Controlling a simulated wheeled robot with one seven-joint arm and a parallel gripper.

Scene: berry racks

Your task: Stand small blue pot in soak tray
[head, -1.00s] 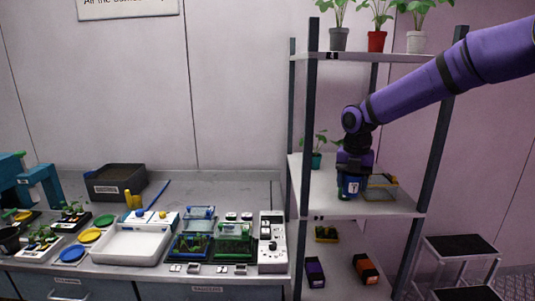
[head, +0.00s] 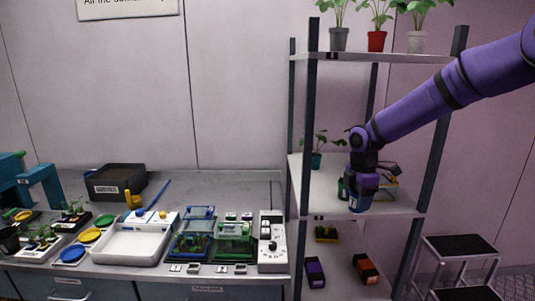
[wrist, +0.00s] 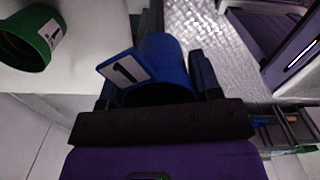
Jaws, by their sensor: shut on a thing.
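The small blue pot (head: 357,206) is in my gripper (head: 361,196), near the front edge of the middle shelf. In the wrist view the blue pot (wrist: 165,60) sits between the two dark fingers of my gripper (wrist: 155,86), with a white label marked 1 on it. I cannot tell whether its base is clear of the shelf. The soak tray seems to be the wide white tray (head: 125,246) on the bench at the left; it looks empty.
A green pot (wrist: 27,42) stays on the shelf (head: 390,204), close to my gripper. A wire-framed box is partly hidden behind my gripper. Rack posts (head: 309,120) flank the shelf. Blue and green lidded trays (head: 235,235) and a white control box (head: 271,240) stand right of the white tray.

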